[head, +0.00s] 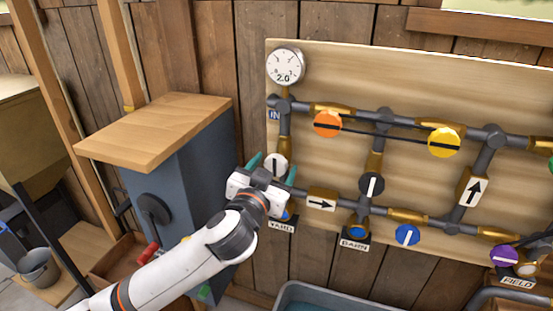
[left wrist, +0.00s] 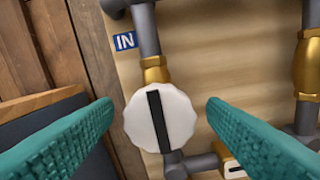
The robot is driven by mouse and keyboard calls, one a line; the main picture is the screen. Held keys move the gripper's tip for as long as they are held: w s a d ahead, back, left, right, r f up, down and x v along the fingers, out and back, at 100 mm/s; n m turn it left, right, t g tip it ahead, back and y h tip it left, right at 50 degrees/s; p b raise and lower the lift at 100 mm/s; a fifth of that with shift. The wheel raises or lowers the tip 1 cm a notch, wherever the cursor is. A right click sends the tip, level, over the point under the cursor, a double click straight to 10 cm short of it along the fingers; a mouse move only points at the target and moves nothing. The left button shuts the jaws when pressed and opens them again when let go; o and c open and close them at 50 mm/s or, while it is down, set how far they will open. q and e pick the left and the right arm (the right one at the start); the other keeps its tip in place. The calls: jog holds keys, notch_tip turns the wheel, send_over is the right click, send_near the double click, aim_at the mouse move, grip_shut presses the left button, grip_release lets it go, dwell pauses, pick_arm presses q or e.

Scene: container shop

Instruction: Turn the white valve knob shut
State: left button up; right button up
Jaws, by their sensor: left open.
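The white valve knob (head: 276,165) sits on the vertical pipe below the IN label, at the left side of the board. In the left wrist view the knob (left wrist: 160,118) is a white scalloped disc with a black bar that runs nearly upright, in line with the pipe. My left gripper (head: 270,168) is open. Its teal fingers (left wrist: 158,115) stand to the left and right of the knob, with gaps showing on both sides in that view. The gripper body hides the lower part of the knob in the head view. My right gripper is not clearly seen.
The board (head: 440,70) carries a gauge (head: 286,66) reading 2.0, and orange (head: 327,124), yellow (head: 444,142), black (head: 371,185), blue (head: 407,235) and purple (head: 504,255) knobs. A wood-topped blue cabinet (head: 155,128) stands left of my gripper. A blue tub (head: 330,301) lies below.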

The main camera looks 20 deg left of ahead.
pick_arm(q)
jog(key=shift+w, duration=1.1)
jog(key=c, duration=1)
